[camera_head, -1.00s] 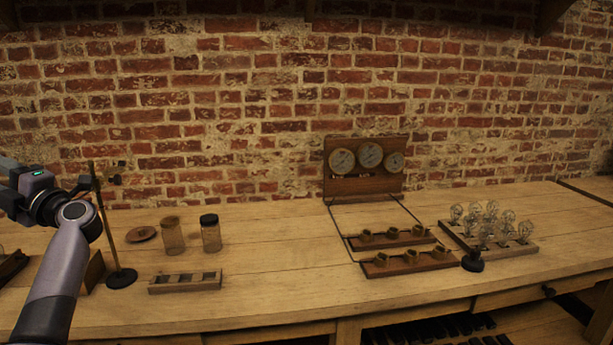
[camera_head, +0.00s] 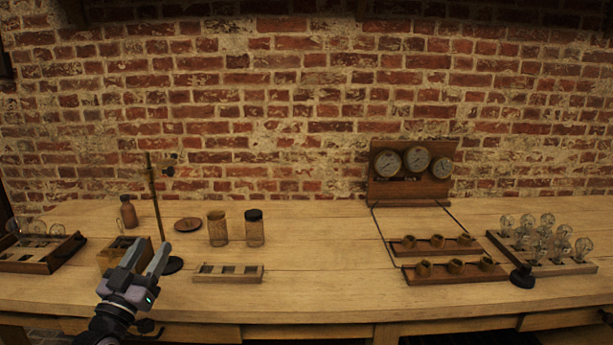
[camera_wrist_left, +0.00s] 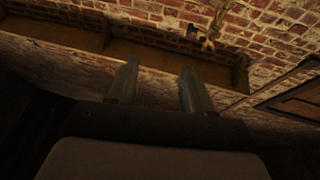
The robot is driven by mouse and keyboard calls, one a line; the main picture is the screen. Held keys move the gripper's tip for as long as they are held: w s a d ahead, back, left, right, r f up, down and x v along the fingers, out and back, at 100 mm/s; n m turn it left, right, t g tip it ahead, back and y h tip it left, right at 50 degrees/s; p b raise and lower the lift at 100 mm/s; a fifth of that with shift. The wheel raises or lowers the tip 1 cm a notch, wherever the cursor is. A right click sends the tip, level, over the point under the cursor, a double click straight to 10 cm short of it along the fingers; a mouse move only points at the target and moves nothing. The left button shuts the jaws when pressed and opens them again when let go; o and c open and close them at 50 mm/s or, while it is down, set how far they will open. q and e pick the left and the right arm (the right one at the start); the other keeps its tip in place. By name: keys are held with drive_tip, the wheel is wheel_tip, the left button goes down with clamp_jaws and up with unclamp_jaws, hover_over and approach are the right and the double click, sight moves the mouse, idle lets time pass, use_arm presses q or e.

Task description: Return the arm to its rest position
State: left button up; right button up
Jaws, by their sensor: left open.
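My left gripper (camera_head: 146,260) is at the lower left in the head view, in front of the table's left part. Its two fingers point up and away from me and stand apart with nothing between them. In the left wrist view the open fingers (camera_wrist_left: 156,88) also show empty, with brick wall and a wooden shelf beyond them. My right gripper is not in either view.
The wooden table (camera_head: 320,290) holds two glass jars (camera_head: 217,230) (camera_head: 254,229), a slotted wooden rack (camera_head: 228,274), a metal stand (camera_head: 155,205), a gauge board (camera_head: 411,172), socket strips (camera_head: 455,270) and a bulb tray (camera_head: 495,240). The table's front middle is clear.

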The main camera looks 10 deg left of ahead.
use_arm(q)
drive_tip(key=s+d+f+m+g+h, duration=0.2)
drive_tip(key=s+d+f+g, duration=0.15)
drive_tip(key=f, duration=0.45)
drive_tip(key=s+d+f+m+g+h, duration=0.25)
drive_tip(key=s+d+f, duration=0.25)
drive_tip(key=f, duration=0.4)
drive_tip(key=s+d+f+m+g+y, duration=0.1)
drive_tip(key=s+d+f+g, duration=0.1)
drive_tip(key=s+f+g, duration=0.5)
drive_tip(key=s+d+f+m, duration=0.25)
drive_tip(key=s+f, duration=0.35)
drive_tip(key=s, duration=0.4)
drive_tip(key=d+n, duration=0.5)
drive_tip(key=d, duration=0.5)
drive_tip(key=shift+r+n+t, duration=0.3)
drive_tip(key=shift+r+n, duration=0.1)
drive_tip(key=shift+r, duration=0.05)
